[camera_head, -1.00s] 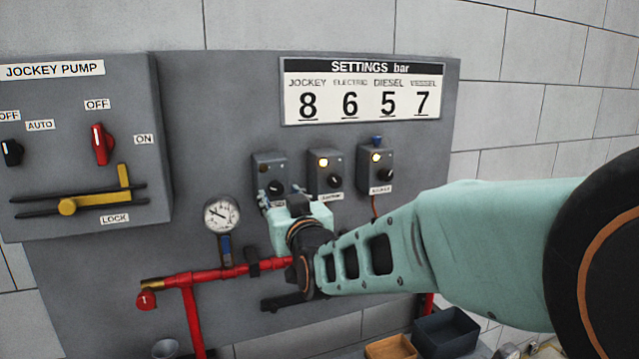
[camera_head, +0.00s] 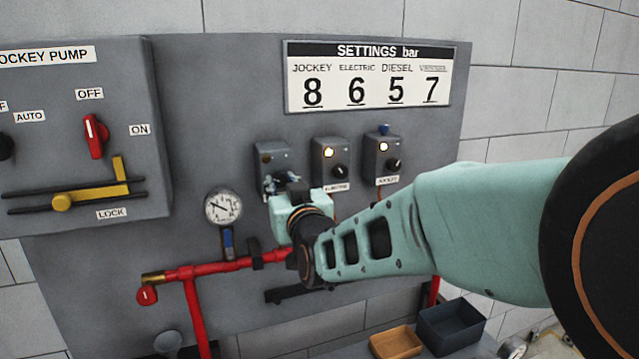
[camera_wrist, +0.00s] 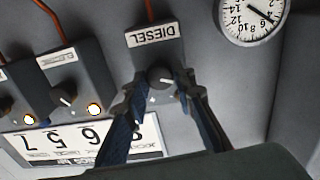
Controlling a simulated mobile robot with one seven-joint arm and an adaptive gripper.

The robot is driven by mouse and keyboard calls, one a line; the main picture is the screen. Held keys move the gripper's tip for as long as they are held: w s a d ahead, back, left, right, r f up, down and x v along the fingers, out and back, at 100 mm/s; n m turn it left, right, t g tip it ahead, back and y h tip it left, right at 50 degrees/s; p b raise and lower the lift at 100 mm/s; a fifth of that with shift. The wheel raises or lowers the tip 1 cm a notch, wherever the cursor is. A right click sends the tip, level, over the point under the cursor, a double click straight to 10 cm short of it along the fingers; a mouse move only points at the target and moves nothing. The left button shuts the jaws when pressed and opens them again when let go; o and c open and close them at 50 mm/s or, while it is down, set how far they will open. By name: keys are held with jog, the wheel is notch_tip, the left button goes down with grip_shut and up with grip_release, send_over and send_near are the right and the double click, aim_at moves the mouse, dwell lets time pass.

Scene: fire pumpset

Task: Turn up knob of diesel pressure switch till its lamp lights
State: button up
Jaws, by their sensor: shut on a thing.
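The diesel pressure switch (camera_head: 265,157) is the leftmost of three grey boxes in the head view. In the wrist view its box is upside down, with a DIESEL label (camera_wrist: 155,35) and a dark round knob (camera_wrist: 160,77). My gripper (camera_wrist: 160,88) has a finger on each side of this knob and is shut on it. In the head view my gripper (camera_head: 281,184) covers the knob. No lit lamp shows on the diesel box in the head view; in the wrist view its lamp is not clearly seen.
The electric switch (camera_head: 331,165) and jockey switch (camera_head: 382,158) stand close by on the right, both lamps lit. A settings board (camera_head: 368,78) reads diesel 5. A pressure gauge (camera_head: 222,207) and red pipe (camera_head: 225,269) are at lower left. Two bins (camera_head: 447,328) sit below.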

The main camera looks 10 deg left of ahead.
grip_shut()
jog(key=shift+f+m+b, duration=0.1)
jog(key=shift+m+b, duration=0.2)
jog(key=shift+b, duration=0.7)
jog(key=o, duration=0.7)
grip_release()
jog(key=shift+r+p, duration=0.35)
jog(key=shift+p, duration=0.9)
